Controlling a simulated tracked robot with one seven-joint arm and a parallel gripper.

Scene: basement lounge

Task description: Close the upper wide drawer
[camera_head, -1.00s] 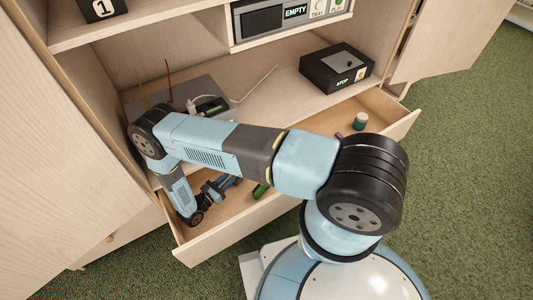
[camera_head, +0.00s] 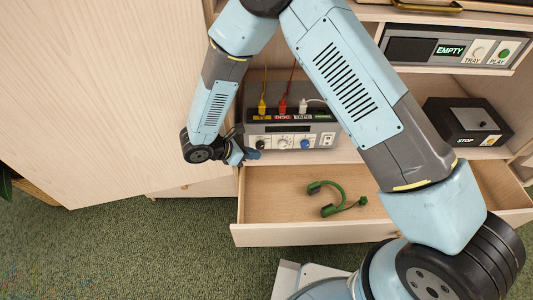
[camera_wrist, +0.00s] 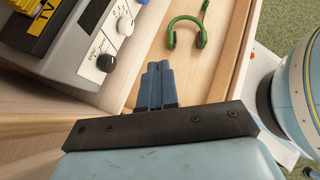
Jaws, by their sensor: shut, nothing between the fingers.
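The wide drawer (camera_head: 300,235) stands pulled out below the cabinet's open shelf, its front panel well clear of the cabinet. My arm crosses over its right part and hides some of the inside. My gripper (camera_head: 250,155) is near the drawer's back left corner, beside the grey device on the shelf. In the wrist view my gripper (camera_wrist: 158,70) has its blue fingers together with nothing between them, and the drawer (camera_wrist: 238,60) is ahead and to the right. I cannot tell whether the gripper touches the drawer.
Green headphones (camera_head: 330,205) lie in the drawer. The grey device (camera_head: 290,130) with knobs and plugged cables and a black STOP box (camera_head: 468,120) stand on the shelf above. A large wooden door (camera_head: 100,90) stands open at left. Green carpet (camera_head: 160,250) in front is clear.

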